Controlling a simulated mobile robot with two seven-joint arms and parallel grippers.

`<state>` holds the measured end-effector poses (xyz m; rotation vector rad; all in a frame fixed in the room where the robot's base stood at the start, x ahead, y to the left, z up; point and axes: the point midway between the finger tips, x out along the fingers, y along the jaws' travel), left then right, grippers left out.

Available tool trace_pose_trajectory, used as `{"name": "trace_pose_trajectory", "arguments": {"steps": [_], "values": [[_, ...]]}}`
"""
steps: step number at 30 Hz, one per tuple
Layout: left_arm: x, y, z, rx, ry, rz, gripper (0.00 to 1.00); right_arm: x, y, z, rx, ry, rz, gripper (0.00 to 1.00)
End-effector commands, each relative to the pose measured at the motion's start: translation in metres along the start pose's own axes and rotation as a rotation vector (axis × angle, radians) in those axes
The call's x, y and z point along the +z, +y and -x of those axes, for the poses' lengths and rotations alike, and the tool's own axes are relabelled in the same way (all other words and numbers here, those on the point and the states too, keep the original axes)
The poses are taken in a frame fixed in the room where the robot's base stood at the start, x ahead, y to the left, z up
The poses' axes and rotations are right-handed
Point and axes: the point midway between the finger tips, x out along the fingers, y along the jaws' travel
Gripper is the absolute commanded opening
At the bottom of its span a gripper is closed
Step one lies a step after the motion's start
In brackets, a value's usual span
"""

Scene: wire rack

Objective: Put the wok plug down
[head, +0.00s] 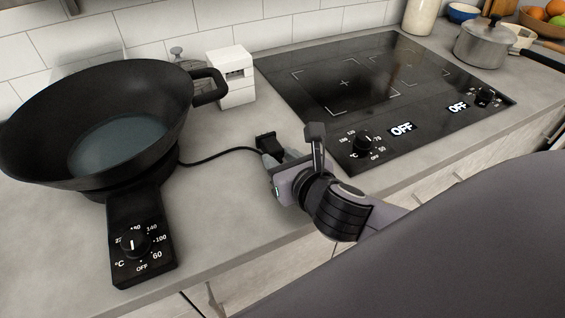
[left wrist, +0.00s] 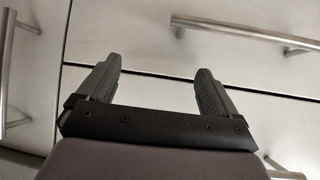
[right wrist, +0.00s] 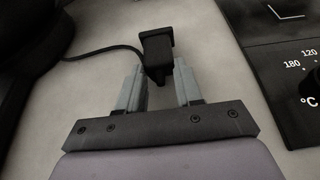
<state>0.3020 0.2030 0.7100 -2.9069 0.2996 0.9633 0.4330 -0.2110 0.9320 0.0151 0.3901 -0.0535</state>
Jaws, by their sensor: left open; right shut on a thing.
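The black wok plug (head: 267,143) is at the tip of my right gripper (head: 290,150), over the grey counter between the wok and the hob. In the right wrist view the plug (right wrist: 157,48) sits between the two fingertips (right wrist: 158,86), which are shut on it. Its black cord runs left to the electric wok (head: 115,125). I cannot tell whether the plug touches the counter. My left gripper (left wrist: 156,75) is open and empty in the left wrist view, facing pale cabinet fronts; it is not in the head view.
The black hob (head: 345,85), both displays reading OFF, lies right of the plug. The wok's dial unit (head: 140,240) extends to the counter's front. A white box (head: 233,75) stands by the tiled wall. Bare counter (head: 225,195) lies left of my right gripper. A pot (head: 485,42) stands at the back right.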

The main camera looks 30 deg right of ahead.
Motion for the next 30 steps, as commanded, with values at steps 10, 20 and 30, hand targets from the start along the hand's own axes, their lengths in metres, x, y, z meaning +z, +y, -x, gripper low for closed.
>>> {"name": "trace_pose_trajectory", "arguments": {"steps": [10,20,30], "values": [[-0.002,0.0,0.001,0.0,0.001,0.0,0.93,-0.002,0.0,-0.001,0.0,0.0,0.0,0.0],[-0.002,0.0,0.001,0.001,0.002,0.0,0.93,-0.011,0.0,-0.004,0.0,0.001,0.0,0.0],[-0.002,0.001,0.001,0.001,0.003,0.0,0.93,-0.013,-0.002,-0.005,-0.006,0.008,0.001,0.6]]}}
